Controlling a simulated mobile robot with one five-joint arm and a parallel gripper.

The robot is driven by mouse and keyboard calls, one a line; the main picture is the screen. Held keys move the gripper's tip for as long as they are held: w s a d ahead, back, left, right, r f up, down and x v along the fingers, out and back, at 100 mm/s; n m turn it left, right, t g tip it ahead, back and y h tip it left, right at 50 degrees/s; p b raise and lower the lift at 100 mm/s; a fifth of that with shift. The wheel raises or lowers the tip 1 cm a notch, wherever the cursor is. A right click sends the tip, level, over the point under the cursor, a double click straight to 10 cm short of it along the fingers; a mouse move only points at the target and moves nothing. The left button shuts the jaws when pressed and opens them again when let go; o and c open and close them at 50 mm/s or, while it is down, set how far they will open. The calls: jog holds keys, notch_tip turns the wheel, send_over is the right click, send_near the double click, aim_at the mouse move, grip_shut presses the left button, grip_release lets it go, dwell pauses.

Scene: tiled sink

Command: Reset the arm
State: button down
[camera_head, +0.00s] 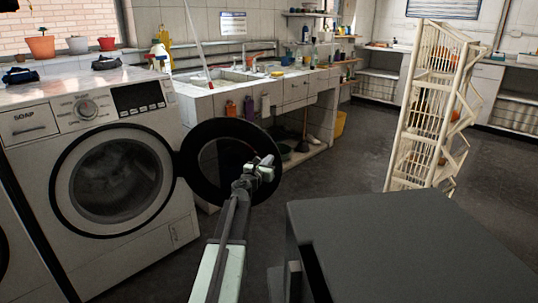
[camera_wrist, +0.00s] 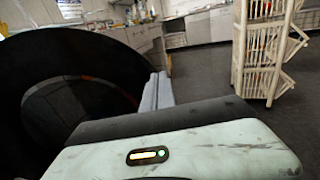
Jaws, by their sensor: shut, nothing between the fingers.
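My arm reaches up from the bottom of the head view, stretched forward. My gripper (camera_head: 265,166) is at its end, shut and empty. In the head view it overlaps the round dark door (camera_head: 213,140) of the washing machine, which stands open. I cannot tell whether the gripper touches the door. In the wrist view the door (camera_wrist: 60,80) fills the left side, close beside my gripper (camera_wrist: 158,88). The gripper's pale body, with a small light, fills the bottom there.
A tiled sink counter (camera_head: 215,90) runs behind. A cream wire rack (camera_head: 425,110) stands at right, and also shows in the wrist view (camera_wrist: 262,50). Open grey floor (camera_head: 345,165) lies between.

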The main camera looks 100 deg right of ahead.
jog(key=w+a, duration=0.1)
jog(key=a, duration=0.5)
jog(key=shift+w, duration=0.2)
